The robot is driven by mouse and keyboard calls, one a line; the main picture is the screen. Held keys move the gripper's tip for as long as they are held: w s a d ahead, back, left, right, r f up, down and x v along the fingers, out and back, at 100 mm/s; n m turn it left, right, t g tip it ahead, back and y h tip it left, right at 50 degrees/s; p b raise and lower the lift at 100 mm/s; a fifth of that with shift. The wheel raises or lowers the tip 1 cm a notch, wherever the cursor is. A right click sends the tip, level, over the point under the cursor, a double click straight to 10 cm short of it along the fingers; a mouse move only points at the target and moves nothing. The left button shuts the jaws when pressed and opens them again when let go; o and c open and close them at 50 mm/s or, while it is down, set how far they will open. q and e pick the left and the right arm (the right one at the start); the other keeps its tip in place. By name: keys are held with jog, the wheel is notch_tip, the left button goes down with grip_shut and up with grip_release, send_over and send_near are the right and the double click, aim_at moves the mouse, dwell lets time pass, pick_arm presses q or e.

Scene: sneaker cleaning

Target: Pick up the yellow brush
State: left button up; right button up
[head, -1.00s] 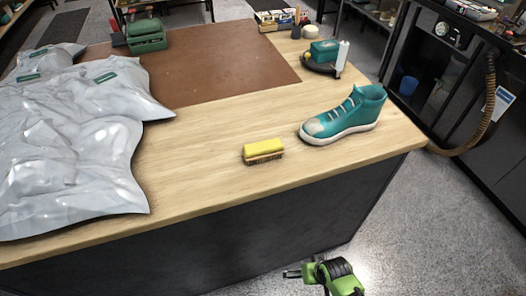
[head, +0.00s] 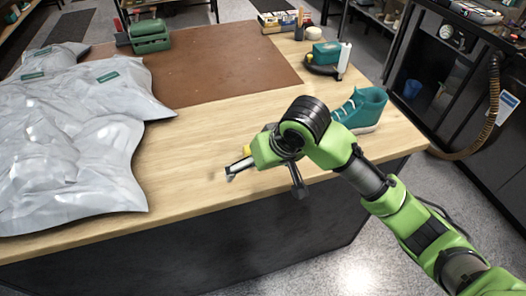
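The yellow brush (head: 246,150) lies on the wooden tabletop near the front edge. It is almost fully hidden behind my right wrist, with only a sliver of yellow showing. My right gripper (head: 264,185) is over the front part of the table at the brush. Its two fingers are spread wide apart, one to the left of the brush and one to the right. Whether they touch the brush is hidden. My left gripper is not in view.
A teal sneaker (head: 362,108) stands behind my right arm, partly covered. Grey plastic bags (head: 70,150) fill the table's left side. A brown mat (head: 215,75) covers the back.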

jog(key=w+d+r+m+h, duration=0.1)
jog(key=w+d+r+h, duration=0.15)
jog(key=w+r, duration=0.4)
jog(key=p+x, duration=0.1)
jog(key=x, duration=0.6)
jog(key=shift+m, duration=0.3)
jog(key=shift+a+p+x, duration=0.15)
jog(key=shift+p+x, duration=0.35)
jog(key=shift+x, duration=0.9)
jog(key=shift+a+p+x, duration=0.15)
jog(key=shift+p+x, duration=0.35)
jog(key=shift+x, duration=0.95)
jog(key=shift+w+r+t, duration=0.15)
jog(key=shift+t, duration=0.15)
jog(key=c, duration=1.2)
